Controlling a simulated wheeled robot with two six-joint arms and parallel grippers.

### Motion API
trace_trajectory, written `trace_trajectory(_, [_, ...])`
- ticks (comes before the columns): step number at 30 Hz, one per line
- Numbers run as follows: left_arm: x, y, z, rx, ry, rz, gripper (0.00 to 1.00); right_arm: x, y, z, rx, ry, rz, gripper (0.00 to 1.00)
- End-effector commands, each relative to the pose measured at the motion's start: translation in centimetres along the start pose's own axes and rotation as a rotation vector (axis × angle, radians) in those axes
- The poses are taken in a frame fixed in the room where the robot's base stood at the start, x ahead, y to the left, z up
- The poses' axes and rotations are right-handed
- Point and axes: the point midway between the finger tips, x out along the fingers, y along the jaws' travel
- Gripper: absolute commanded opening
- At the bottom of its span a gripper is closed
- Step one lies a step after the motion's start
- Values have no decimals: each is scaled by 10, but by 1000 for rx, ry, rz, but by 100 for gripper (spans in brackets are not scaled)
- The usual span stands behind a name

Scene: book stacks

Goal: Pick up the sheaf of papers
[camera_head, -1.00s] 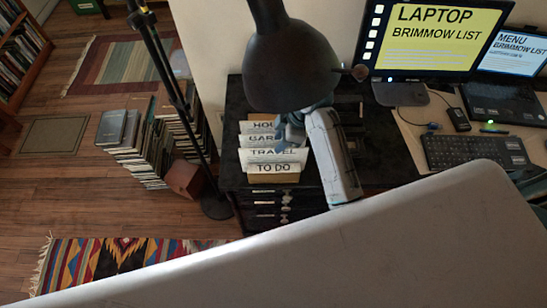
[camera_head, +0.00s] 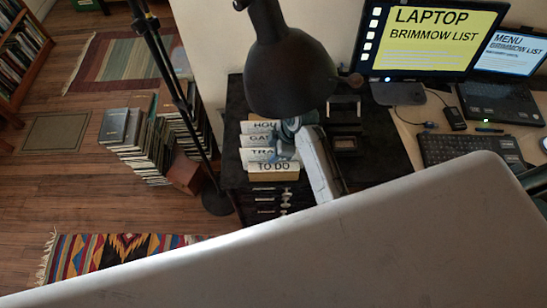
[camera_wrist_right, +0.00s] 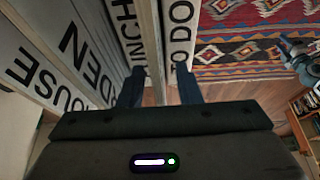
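White sheets or cards labelled HOUSE, GARDEN, one partly hidden, and TO DO stand in the paper rack (camera_head: 273,176) on a black cabinet. I cannot pick out a separate sheaf for certain. My right gripper (camera_head: 287,137) is over the rack's right part, covering some labels. In the right wrist view my right gripper's two blue fingers (camera_wrist_right: 160,88) stand apart. The edges of the TO DO card (camera_wrist_right: 180,35) and its neighbour reach between or beside them; contact is unclear. A blue-grey part at the right edge, apparently my left gripper (camera_wrist_right: 298,55), is too small to read.
A black lamp (camera_head: 288,70) hangs just above the rack. A black boxy object (camera_head: 345,125) stands on the cabinet to the right. The monitor (camera_head: 420,40), keyboard (camera_head: 465,147) and laptop (camera_head: 500,100) are farther right. Book stacks (camera_head: 150,140) stand on the floor at left.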

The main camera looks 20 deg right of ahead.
Motion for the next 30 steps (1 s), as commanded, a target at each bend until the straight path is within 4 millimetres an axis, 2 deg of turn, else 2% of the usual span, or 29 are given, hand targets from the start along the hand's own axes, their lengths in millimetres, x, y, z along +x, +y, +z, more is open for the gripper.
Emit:
trace_trajectory(19, [0, 0, 0, 0, -1, 0, 36, 4, 0, 2, 0, 0, 0, 31])
trace_trajectory(24, [0, 0, 0, 0, -1, 0, 36, 4, 0, 2, 0, 0, 0, 0])
trace_trajectory(30, [0, 0, 1, 0, -1, 0, 36, 4, 0, 2, 0, 0, 0, 0])
